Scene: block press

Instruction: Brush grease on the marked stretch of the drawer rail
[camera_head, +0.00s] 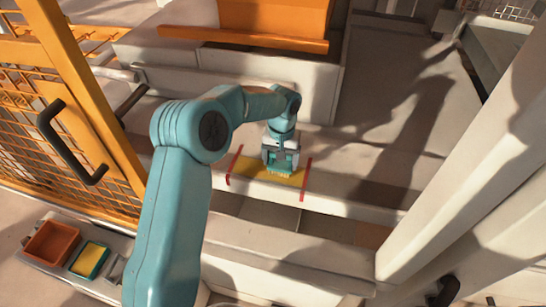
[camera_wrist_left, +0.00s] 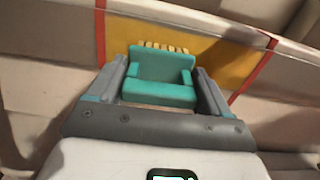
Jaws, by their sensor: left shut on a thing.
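The drawer rail (camera_head: 345,202) is a pale beam across the middle of the head view. Its marked stretch is a yellow patch (camera_head: 248,171) between two red lines, one at the left (camera_head: 235,165) and one at the right (camera_head: 306,180). The patch also shows in the left wrist view (camera_wrist_left: 225,62). My left gripper (camera_head: 281,160) is over this patch, shut on a teal brush (camera_wrist_left: 160,78) with pale bristles. The bristles point at the yellow patch and look at or very near it; exact contact I cannot tell. My right gripper is not in view.
A tray at the lower left holds an orange-brown bin (camera_head: 52,244) and a green box with a yellow top (camera_head: 90,260). An orange mesh gate (camera_head: 70,110) with a black handle (camera_head: 70,145) stands at the left. A pale post (camera_head: 470,150) rises at the right.

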